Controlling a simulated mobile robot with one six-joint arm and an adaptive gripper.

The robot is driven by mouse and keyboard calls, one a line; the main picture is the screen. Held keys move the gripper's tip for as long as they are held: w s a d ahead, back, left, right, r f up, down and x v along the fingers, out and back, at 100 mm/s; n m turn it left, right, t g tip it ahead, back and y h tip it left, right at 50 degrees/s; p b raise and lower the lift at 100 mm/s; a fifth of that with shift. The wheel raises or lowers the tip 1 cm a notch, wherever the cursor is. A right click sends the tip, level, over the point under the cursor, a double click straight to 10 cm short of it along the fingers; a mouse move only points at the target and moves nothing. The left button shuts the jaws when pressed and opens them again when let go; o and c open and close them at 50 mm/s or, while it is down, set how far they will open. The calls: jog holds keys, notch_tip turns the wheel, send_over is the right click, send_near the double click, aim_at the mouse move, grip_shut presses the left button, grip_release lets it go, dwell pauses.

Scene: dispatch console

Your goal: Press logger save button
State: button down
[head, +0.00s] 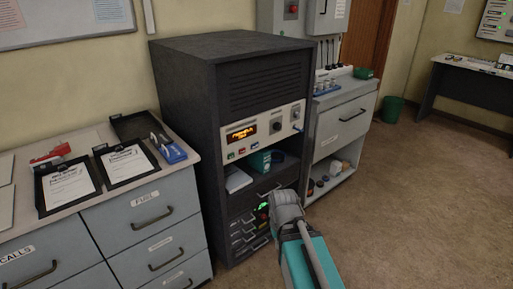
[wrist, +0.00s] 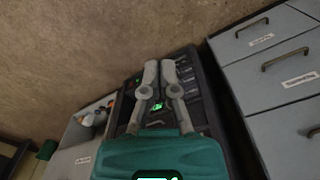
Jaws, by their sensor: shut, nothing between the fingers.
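The dark equipment rack (head: 240,130) stands in the middle of the head view. Its upper pale panel (head: 263,132) has an orange display, a knob and several small coloured buttons. A lower unit with a small lit green display (head: 263,206) sits near the rack's bottom; the green display also shows between the finger links in the wrist view (wrist: 157,106). I cannot read which unit is the logger, and its save button is not clearly identifiable. My gripper (wrist: 160,66) is shut and empty, in front of the lower rack; my arm hides its fingertips in the head view.
Grey drawers (head: 150,235) with clipboards (head: 126,162) on top stand left of the rack. A grey cabinet (head: 341,118) with an open lower shelf stands right of it. A green bin (head: 391,110) is further back. The brown floor at right is clear.

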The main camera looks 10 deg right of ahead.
dwell(0.5)
jog(key=w+a+r+m+t+y+b, duration=0.25)
jog(key=w+m+t, duration=0.3)
jog(key=w, duration=0.65)
jog(key=w+a+r+m+t+y+b, duration=0.1)
jog(key=w+a+m+t+y+b, duration=0.4)
jog(key=w, duration=0.7)
jog(key=w+d+r+m+t+h+b, duration=0.4)
jog(key=w+d+m+t+h, duration=0.3)
jog(key=m, duration=1.2)
jog(key=shift+w+d+r+h, duration=0.55)
jog(key=shift+w+d+h, duration=1.65)
jog(key=shift+d+h, duration=0.65)
jog(key=shift+t, duration=0.25)
jog(key=shift+a, duration=0.1)
